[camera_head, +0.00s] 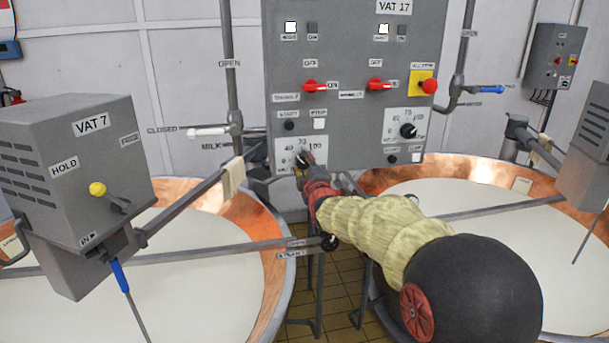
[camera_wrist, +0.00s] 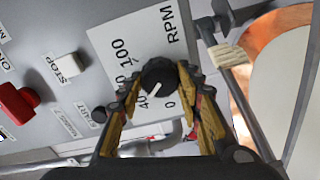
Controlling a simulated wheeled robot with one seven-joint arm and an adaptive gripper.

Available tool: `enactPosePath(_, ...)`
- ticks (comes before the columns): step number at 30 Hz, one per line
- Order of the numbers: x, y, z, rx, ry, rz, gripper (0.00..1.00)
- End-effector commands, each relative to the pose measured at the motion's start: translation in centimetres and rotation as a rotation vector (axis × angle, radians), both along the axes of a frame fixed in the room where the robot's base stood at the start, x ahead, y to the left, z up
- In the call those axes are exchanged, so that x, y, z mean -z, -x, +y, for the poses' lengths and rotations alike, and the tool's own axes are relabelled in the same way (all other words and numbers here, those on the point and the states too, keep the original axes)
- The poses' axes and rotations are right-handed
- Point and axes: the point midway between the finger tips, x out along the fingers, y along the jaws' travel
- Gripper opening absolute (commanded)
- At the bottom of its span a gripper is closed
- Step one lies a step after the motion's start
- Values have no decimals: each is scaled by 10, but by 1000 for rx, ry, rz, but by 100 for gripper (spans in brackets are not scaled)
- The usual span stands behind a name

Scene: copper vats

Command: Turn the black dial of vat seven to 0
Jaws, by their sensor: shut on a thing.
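The black dial (camera_head: 302,158) of vat seven is at the lower left of the grey control panel, on a white scale plate (camera_head: 293,146) with 40, 70 and 100. In the wrist view the dial (camera_wrist: 158,77) sits between the two yellow-and-black fingers of my gripper (camera_wrist: 161,84), which is shut on it. The dial's white pointer line slants to the lower left, near the 40 label. The 0 label is below the dial, toward the right finger. In the head view my gripper (camera_head: 304,174) reaches the dial from below and partly covers it and its plate.
A second black dial (camera_head: 408,130) sits to the right on the panel. Red switches (camera_head: 314,86), a red stop button (camera_head: 429,87) and a white STOP button (camera_wrist: 65,66) are nearby. The grey VAT 7 box (camera_head: 70,150) stands at left.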

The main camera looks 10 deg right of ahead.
Motion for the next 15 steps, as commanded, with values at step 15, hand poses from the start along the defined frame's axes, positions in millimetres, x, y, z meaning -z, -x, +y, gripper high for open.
enactPosePath(15,4,0,1,-1,486,-1,10)
